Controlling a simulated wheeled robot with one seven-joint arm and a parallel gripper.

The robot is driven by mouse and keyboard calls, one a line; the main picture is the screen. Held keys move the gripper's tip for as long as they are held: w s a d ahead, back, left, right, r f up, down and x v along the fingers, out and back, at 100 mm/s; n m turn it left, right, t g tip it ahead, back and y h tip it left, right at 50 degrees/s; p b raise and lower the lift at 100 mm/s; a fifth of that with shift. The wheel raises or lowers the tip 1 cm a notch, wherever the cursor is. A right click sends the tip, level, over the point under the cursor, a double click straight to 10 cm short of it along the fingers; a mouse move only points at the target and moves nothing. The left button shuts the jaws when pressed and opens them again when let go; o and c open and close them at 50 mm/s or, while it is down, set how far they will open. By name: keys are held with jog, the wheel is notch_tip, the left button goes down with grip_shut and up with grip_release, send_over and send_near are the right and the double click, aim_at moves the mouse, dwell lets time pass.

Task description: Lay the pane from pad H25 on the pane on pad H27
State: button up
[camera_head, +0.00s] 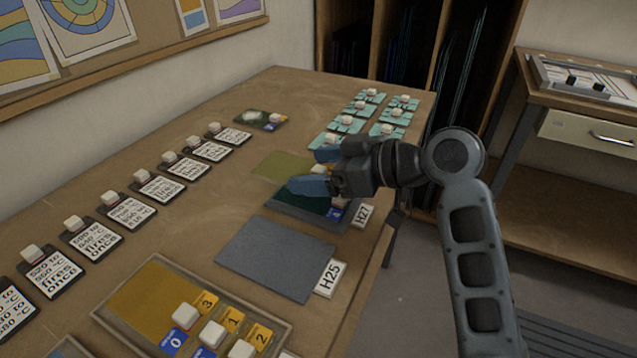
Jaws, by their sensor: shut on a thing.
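My gripper (314,172) is above the far part of pad H27 (283,214), its blue fingers shut on a small pale knob, mostly hidden between them. A see-through olive pane (281,165) shows beside the fingers and appears to be the one held. Pad H27 carries a dark green pane (296,199) with a blue label at its right, partly covered by my fingers. I cannot tell whether the two panes touch. Pad H25 (275,258) is bare grey, with its label card (331,279) at its right corner.
A tray (130,290) with an amber pane and several white-knobbed number tiles is at the front. A row of black text cards (124,212) runs along the left. Several teal tiles (346,124) and a small dark tile (261,119) stand toward the back.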

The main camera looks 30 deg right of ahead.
jog(key=shift+f, duration=1.65)
jog(key=shift+f, duration=0.15)
jog(key=o, duration=0.9)
jog(key=shift+r, duration=0.25)
jog(key=v, duration=1.2)
jog(key=shift+s, duration=0.1)
